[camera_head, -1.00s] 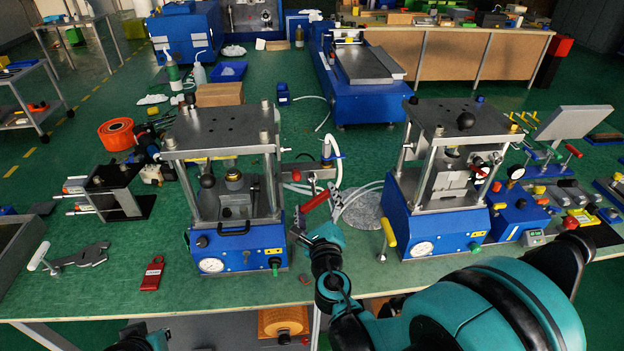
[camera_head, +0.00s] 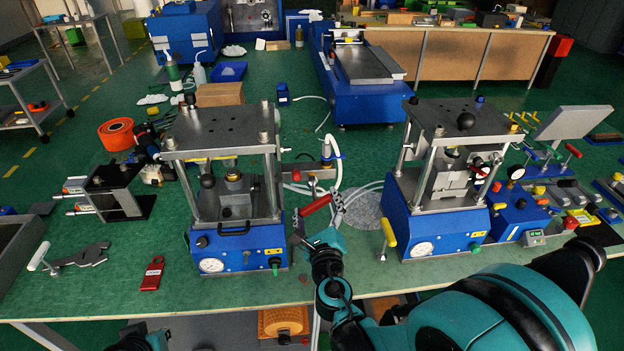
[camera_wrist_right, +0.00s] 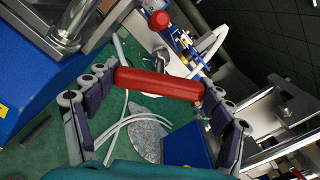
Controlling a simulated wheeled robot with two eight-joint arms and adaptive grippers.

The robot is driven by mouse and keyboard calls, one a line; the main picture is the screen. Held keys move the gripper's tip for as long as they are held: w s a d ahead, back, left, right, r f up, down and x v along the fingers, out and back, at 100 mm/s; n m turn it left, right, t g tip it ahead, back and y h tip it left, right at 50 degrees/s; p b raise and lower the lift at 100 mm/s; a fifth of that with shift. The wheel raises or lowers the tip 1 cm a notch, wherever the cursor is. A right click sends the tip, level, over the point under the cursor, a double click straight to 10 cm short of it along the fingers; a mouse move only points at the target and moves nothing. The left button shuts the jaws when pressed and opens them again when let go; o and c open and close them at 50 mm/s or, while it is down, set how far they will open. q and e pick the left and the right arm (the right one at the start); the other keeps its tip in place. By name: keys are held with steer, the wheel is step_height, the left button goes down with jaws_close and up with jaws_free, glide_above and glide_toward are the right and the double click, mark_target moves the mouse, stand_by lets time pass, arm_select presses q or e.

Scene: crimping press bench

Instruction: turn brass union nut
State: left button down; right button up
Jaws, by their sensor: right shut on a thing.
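My right gripper (camera_head: 319,207) is beside the right side of the left press. It is shut on a red cylindrical bar (camera_head: 315,206). In the right wrist view the bar (camera_wrist_right: 160,84) spans between the two finger rows, its ends at the fingers.
The left press (camera_head: 237,243) has a blue base with a gauge. A similar right press (camera_head: 437,235) stands right of my gripper. White hoses and a grey round mat (camera_head: 366,209) lie between them. A red tag (camera_head: 152,273) lies on the green bench at left.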

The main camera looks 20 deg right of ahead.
steer(key=shift+v, duration=1.8)
